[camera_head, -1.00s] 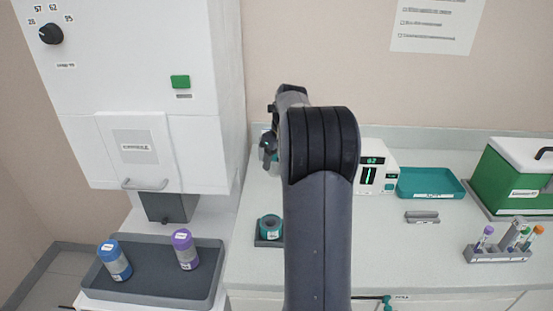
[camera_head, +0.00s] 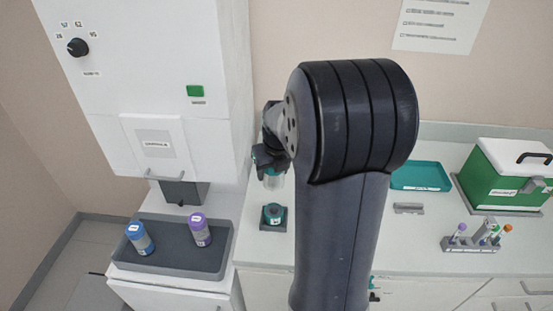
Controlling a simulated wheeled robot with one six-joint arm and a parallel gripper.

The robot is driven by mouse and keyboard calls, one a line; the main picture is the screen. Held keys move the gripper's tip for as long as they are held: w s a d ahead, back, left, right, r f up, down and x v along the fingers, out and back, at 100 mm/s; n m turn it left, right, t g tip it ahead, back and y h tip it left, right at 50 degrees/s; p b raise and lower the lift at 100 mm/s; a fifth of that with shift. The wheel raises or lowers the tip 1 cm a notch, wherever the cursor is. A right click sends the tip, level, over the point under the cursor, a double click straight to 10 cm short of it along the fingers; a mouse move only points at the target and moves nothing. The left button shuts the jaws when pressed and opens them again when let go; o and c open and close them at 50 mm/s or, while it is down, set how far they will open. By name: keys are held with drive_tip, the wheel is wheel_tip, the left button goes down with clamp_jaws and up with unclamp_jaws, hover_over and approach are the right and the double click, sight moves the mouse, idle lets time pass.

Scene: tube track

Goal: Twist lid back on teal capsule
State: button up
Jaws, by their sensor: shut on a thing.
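My gripper (camera_head: 266,160) is at the left of my raised arm, partly hidden by the wrist. It is shut on a pale, see-through piece (camera_head: 273,181) with some teal at its upper end. This looks like the teal capsule's lid part, but it is too small to be sure. Below it, the teal capsule (camera_head: 272,211) sits upright in a dark square holder (camera_head: 268,227) on the counter. A gap shows between the held piece and the capsule.
A grey tray (camera_head: 165,262) at the left holds a blue capsule (camera_head: 139,238) and a purple capsule (camera_head: 200,229) below the white machine (camera_head: 150,80). A teal tray (camera_head: 420,176), green box (camera_head: 505,175) and tube rack (camera_head: 470,246) stand right. My arm hides the counter's middle.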

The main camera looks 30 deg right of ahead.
sight(272, 186)
drive_tip(key=n+y, duration=0.1)
drive_tip(key=n, duration=0.4)
drive_tip(key=n+y, duration=0.1)
drive_tip(key=n, duration=0.4)
drive_tip(key=shift+a+n+g+y, duration=0.2)
drive_tip(key=shift+n+g+y, duration=0.2)
drive_tip(key=n, duration=0.3)
drive_tip(key=n+g+b, duration=0.1)
drive_tip(key=n, duration=0.1)
drive_tip(key=shift+s+f+n+y, duration=0.1)
drive_tip(key=shift+s+n+y, duration=0.05)
drive_tip(key=shift+n+y, duration=0.2)
drive_tip(key=n+g, duration=0.1)
drive_tip(key=n, duration=0.1)
drive_tip(key=n+b, duration=0.1)
drive_tip(key=n, duration=0.2)
drive_tip(key=shift+s+g, duration=0.1)
drive_tip(key=shift+g, duration=0.3)
drive_tip(key=shift+f+b, duration=0.55)
drive_tip(key=shift+f, duration=0.85)
drive_tip(key=shift+f, duration=0.25)
drive_tip(key=shift+f+b, duration=0.3)
drive_tip(key=shift+f, duration=0.4)
drive_tip(key=shift+f, duration=0.3)
